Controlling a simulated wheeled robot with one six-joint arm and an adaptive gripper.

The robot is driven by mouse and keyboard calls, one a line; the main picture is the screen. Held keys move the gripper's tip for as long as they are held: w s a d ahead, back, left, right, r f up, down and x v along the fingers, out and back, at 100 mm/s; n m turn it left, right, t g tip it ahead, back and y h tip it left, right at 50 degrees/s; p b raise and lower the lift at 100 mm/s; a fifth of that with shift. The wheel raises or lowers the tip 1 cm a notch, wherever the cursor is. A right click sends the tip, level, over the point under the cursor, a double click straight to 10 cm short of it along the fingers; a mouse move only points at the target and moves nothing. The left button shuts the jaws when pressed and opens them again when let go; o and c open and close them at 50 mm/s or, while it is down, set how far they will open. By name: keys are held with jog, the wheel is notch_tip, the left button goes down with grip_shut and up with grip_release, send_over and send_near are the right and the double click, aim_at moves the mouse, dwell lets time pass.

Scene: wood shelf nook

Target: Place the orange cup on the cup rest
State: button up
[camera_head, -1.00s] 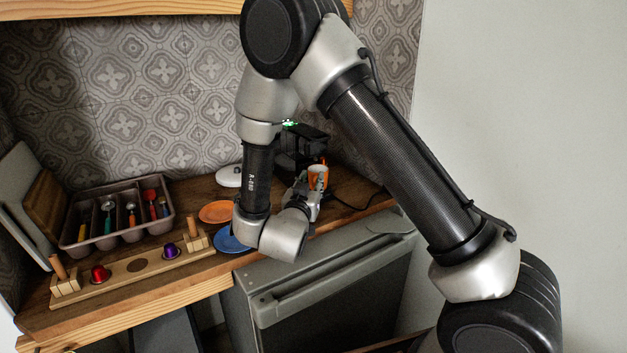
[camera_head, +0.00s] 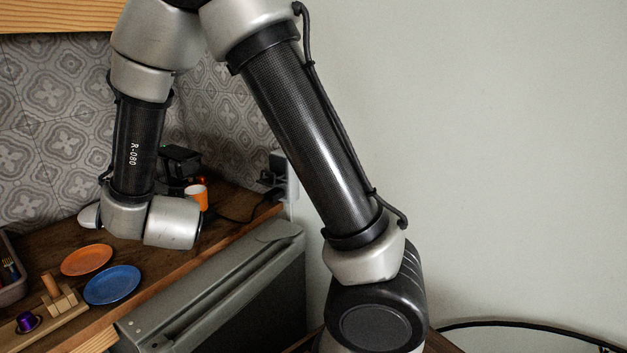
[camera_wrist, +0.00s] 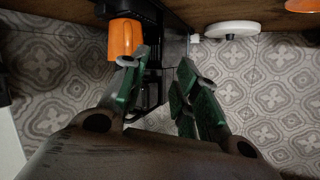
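The orange cup (camera_head: 196,196) stands upright by the black coffee machine (camera_head: 180,162) at the back of the wooden counter. In the wrist view the cup (camera_wrist: 122,39) is at upper left, against the machine's dark body (camera_wrist: 152,20). My gripper (camera_wrist: 166,73) has its green fingers spread with nothing between them. The left finger's tip is close to the cup; I cannot tell whether it touches. The cup rest cannot be made out clearly; the machine's base under the cup is mostly hidden.
An orange plate (camera_head: 87,260) and a blue plate (camera_head: 112,284) lie on the counter (camera_head: 170,258). A wooden holder (camera_head: 58,303) with a purple capsule (camera_head: 27,321) is at lower left. A white round object (camera_wrist: 233,29) lies near the tiled wall. A grey appliance (camera_head: 220,290) fills the front.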

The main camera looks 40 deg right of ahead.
jog(key=s+d+r+n+g+y, duration=0.4)
jog(key=s+d+r+y, duration=0.3)
jog(key=r, duration=0.3)
jog(key=s+d+r+g+h, duration=0.1)
jog(key=s+d+g+h, duration=0.1)
jog(key=s+d, duration=0.5)
jog(key=s+d+n+g+h, duration=0.1)
jog(key=s+d, duration=0.6)
jog(key=s, duration=0.8)
jog(key=g+h, duration=0.1)
jog(key=g, duration=0.1)
jog(key=shift+s+r+g+h, duration=0.3)
jog(key=shift+r, duration=0.05)
